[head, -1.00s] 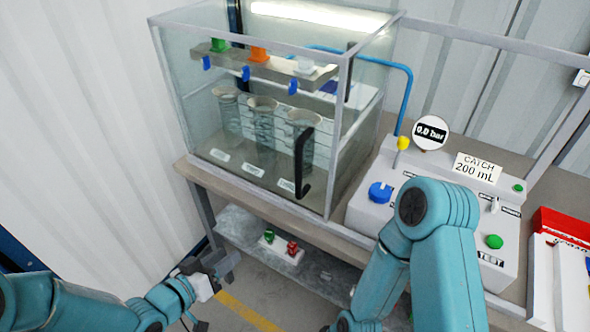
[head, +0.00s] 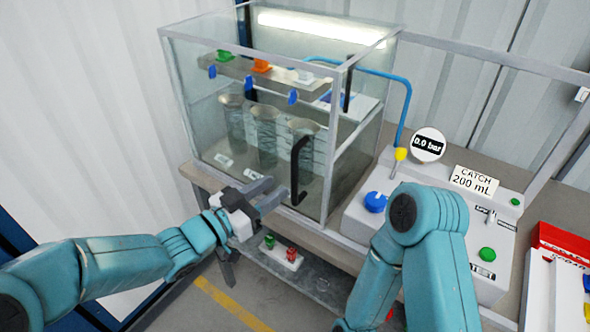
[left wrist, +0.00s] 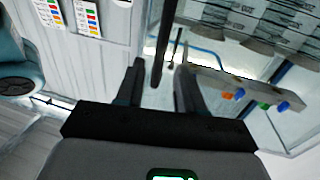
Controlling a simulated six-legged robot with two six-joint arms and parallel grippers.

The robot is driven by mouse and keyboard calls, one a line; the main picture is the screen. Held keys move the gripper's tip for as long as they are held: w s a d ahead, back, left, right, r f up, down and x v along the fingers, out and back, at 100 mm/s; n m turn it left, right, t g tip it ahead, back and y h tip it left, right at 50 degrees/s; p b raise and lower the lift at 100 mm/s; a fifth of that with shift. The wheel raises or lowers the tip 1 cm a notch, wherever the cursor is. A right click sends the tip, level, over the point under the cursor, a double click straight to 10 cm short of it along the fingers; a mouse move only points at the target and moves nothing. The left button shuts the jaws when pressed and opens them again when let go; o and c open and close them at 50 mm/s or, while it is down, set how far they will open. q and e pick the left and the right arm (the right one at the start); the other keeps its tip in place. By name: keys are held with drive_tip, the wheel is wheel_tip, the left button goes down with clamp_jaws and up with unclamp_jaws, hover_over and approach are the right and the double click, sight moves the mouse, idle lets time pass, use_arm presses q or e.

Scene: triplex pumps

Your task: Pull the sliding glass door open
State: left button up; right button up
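The glass door (head: 285,125) is the front pane of a clear box on the bench, with a black vertical bar handle (head: 299,168) near its right edge. The door looks shut. My left gripper (head: 274,193) is open, just left of the handle's lower end, its fingers pointing towards it. In the left wrist view, the black handle (left wrist: 167,42) rises between and beyond the two spread fingers (left wrist: 158,88). I cannot tell whether they touch it. My right arm (head: 430,240) shows at the right, but its gripper is out of view.
Inside the box stand several clear cylinders (head: 266,140) under a rail (head: 262,72) with coloured knobs. A control panel (head: 480,200) with a blue knob (head: 375,202) is at the right. Red and green parts (head: 281,250) sit on a lower shelf beneath the gripper. A red box (head: 560,250) is at far right.

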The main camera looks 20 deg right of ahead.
sight(292, 177)
use_arm(q)
drive_tip(key=p+x, duration=0.1)
drive_tip(key=x, duration=0.6)
drive_tip(key=shift+w+d, duration=0.1)
drive_tip(key=shift+w, duration=0.1)
drive_tip(key=shift+c, duration=0.3)
drive_tip(key=shift+f, duration=0.1)
clamp_jaws()
